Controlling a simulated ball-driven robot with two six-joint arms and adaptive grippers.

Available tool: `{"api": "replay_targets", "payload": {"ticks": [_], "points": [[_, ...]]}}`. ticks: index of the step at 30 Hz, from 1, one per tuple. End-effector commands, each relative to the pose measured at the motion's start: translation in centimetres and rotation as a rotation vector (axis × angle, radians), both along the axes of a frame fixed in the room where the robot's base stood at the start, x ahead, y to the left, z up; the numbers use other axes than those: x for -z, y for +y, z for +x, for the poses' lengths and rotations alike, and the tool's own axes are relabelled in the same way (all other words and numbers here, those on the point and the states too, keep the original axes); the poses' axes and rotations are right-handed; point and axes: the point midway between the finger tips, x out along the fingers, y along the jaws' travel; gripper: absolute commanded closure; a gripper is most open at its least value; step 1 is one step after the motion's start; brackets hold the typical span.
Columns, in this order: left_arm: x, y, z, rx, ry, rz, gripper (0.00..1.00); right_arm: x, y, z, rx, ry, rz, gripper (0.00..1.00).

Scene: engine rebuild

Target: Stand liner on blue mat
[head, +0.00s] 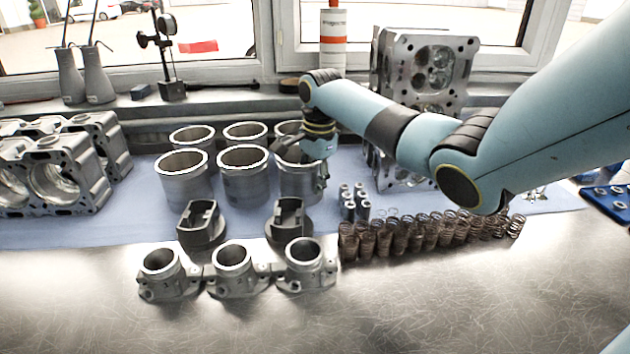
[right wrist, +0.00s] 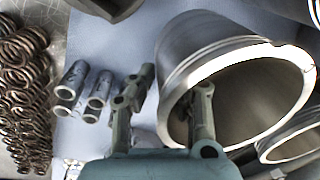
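Grey cylinder liners stand upright in two rows on the blue mat (head: 120,229). The front row has a left liner (head: 184,184), a middle liner (head: 244,184) and a right liner (head: 297,184). My right gripper (head: 316,172) is at the right front liner, at its rim. In the right wrist view, the fingers of this gripper (right wrist: 177,80) are apart and straddle the liner wall (right wrist: 180,60), one inside the bore and one outside. I cannot tell whether either finger touches the wall. My left gripper is not in view.
Small metal cylinders (head: 348,210) and a row of springs (head: 430,232) lie right of the liners. Two dark holders (head: 201,224) and several flanged housings (head: 233,268) are in front. Engine blocks (head: 62,170) stand left. The front bench (head: 400,310) is clear.

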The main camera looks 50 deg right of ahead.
Motion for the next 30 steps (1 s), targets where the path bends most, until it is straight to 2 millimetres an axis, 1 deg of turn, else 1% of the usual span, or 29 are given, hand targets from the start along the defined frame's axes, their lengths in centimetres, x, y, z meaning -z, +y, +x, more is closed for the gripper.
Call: {"api": "replay_targets", "payload": {"ticks": [1, 3, 4, 11, 14, 17, 24, 27, 30], "points": [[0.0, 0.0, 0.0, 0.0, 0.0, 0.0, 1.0, 0.0, 0.0, 0.0, 0.0, -0.001, 0.0, 0.8], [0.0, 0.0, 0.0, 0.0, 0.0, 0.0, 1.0, 0.0, 0.0, 0.0, 0.0, -0.001, 0.0, 0.71], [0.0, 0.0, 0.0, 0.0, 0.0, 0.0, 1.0, 0.0, 0.0, 0.0, 0.0, -0.001, 0.0, 0.69], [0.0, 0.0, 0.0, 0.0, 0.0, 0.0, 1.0, -0.1, 0.0, 0.0, 0.0, -0.001, 0.0, 0.69], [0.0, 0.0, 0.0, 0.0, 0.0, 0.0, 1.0, -0.7, 0.0, 0.0, 0.0, -0.004, -0.001, 0.69], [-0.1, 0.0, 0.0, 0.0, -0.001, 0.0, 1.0, -2.1, -0.1, 0.0, 0.0, -0.005, -0.002, 0.69], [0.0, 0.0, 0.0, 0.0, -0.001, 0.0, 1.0, -7.5, 0.0, -0.5, -0.001, -0.005, -0.003, 0.69], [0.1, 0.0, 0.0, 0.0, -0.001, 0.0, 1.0, -9.5, 0.0, -0.6, -0.001, -0.006, -0.002, 0.69], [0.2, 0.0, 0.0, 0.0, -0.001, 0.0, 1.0, -10.9, 0.1, -0.8, 0.0, -0.003, -0.001, 0.69]]}}
